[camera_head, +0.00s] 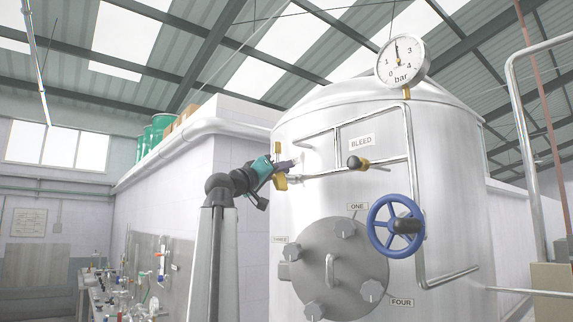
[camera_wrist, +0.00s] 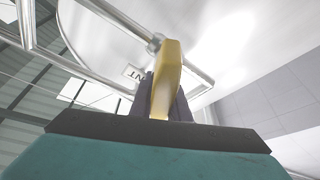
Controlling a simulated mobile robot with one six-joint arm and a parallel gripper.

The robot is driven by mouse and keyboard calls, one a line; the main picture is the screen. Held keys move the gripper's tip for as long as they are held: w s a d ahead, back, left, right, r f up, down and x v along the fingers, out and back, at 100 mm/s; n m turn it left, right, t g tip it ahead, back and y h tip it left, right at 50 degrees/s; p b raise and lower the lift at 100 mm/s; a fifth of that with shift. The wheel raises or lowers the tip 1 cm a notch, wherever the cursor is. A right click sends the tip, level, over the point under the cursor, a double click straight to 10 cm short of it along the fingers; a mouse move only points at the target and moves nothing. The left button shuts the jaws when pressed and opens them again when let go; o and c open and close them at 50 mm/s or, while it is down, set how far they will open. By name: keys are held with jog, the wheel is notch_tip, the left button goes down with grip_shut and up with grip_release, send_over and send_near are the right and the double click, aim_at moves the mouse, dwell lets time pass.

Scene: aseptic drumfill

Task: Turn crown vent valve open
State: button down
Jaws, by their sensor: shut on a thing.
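The crown vent valve shows as a yellow lever (camera_head: 281,180) on a pipe at the left side of the steel tank (camera_head: 450,150). In the wrist view the yellow lever (camera_wrist: 168,75) stands between my gripper's dark fingers, with a label ending in "NT" (camera_wrist: 134,73) behind it. My gripper (camera_head: 284,165) is shut on the lever. The fingertips are partly hidden behind the lever in the wrist view.
A blue handwheel (camera_head: 396,226) and a round hatch (camera_head: 330,270) with several knobs are lower. A pressure gauge (camera_head: 402,58) tops the tank, reading near 2.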

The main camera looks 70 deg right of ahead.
jog(key=shift+w+d+f+n+t+p, duration=0.1)
jog(key=shift+f+n+t+p, duration=0.15)
jog(key=shift+n, duration=0.35)
jog(key=shift+w+d+n+t+p, duration=0.15)
jog(key=shift+n+t, duration=0.2)
jog(key=shift+n, duration=0.25)
jog(key=shift+s+a+f, duration=0.1)
jog(key=c, duration=1.7)
grip_release()
jog(key=shift+a, duration=0.15)
jog(key=shift+p+v, duration=2.15)
jog(key=shift+v, duration=4.65)
